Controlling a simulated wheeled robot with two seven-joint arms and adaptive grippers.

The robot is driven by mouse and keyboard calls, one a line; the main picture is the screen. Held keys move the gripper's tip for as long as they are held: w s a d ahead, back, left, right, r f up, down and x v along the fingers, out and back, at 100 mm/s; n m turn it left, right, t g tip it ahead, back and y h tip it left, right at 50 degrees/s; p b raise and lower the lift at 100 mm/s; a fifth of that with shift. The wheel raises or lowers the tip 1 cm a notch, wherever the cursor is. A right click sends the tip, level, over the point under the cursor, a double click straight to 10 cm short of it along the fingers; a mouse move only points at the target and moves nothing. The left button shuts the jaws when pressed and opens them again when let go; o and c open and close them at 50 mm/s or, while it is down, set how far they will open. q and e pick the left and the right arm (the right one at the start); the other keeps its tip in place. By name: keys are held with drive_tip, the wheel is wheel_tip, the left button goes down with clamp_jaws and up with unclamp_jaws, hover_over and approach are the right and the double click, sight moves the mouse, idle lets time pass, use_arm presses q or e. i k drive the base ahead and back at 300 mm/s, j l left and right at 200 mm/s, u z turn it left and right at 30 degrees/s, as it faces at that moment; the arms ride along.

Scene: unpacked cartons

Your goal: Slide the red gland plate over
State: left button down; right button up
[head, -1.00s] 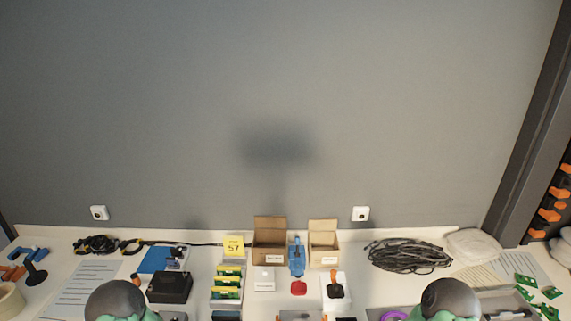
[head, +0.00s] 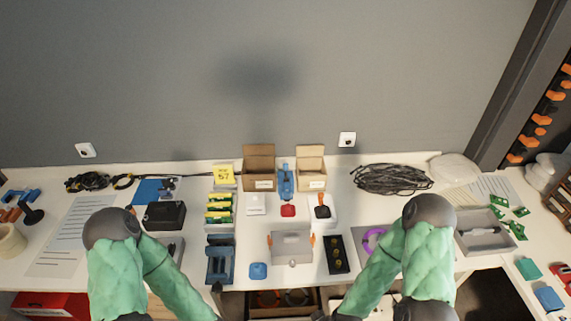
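A small red plate (head: 288,210), likely the red gland plate, lies on the white table in front of a blue upright tool or stand (head: 286,182). A blue plate of similar size (head: 258,270) lies nearer the front edge. A grey box-shaped enclosure (head: 291,246) with orange parts at its sides stands to the right of the blue plate. My two green arms come in from the bottom left and bottom right. Their forearms run down toward the bottom edge, and I cannot see either gripper's fingers. Nothing of mine touches the red plate in this view.
Two open cartons (head: 259,178) (head: 311,180) stand at the back. A black-tipped item on a white base (head: 322,211) is right of the red plate. A black tray (head: 336,254), a purple ring (head: 374,240) and a blue-grey fixture (head: 220,258) stand near the front.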

sight(287, 211)
drive_tip(key=l+u, duration=0.5)
drive_tip(key=u, duration=0.2)
drive_tip(key=l+u, duration=0.35)
drive_tip(key=i+j, duration=0.05)
drive_tip(key=j, duration=0.05)
